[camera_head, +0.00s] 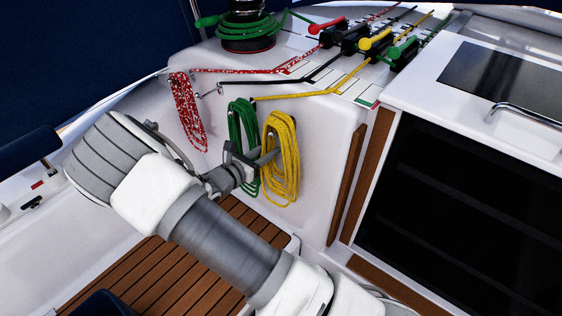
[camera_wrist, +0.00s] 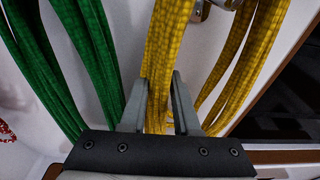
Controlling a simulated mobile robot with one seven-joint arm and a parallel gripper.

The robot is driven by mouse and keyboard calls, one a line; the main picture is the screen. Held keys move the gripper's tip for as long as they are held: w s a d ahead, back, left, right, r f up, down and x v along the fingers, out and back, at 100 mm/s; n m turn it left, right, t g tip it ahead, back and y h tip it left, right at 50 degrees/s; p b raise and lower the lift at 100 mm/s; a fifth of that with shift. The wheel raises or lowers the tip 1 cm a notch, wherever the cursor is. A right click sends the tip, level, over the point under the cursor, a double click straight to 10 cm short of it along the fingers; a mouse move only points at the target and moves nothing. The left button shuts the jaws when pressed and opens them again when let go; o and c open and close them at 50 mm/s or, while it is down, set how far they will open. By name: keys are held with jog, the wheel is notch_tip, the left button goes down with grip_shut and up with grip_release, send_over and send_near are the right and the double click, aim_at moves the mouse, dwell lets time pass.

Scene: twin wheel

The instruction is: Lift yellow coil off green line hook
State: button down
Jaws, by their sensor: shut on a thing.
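The yellow coil (camera_head: 288,180) hangs against the white cabin wall, just right of the green coil (camera_head: 236,122). My gripper (camera_head: 262,158) reaches the left side of the yellow coil from the left, in front of the green coil. In the wrist view, my gripper (camera_wrist: 160,100) has a finger on each side of one bundle of the yellow coil (camera_wrist: 166,50), shut on it. Another yellow bundle runs outside the right finger. The green coil (camera_wrist: 72,60) passes left of the fingers. A metal hook (camera_wrist: 199,11) shows beside the yellow bundle; which coil it bears is unclear.
A red-and-white coil (camera_head: 187,110) hangs farther left. Above, a winch (camera_head: 246,30) carries green line, and coloured clutch levers (camera_head: 375,40) stand on the deck. A dark companionway (camera_head: 450,220) with wooden trim (camera_head: 347,185) lies right. A slatted wooden floor (camera_head: 195,270) is below.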

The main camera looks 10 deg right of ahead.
jog(key=f+p+v, duration=0.1)
jog(key=v, duration=0.5)
jog(key=shift+s+a+r, duration=0.2)
jog(key=shift+s+a, duration=0.05)
jog(key=shift+a, duration=0.2)
dwell(0.6)
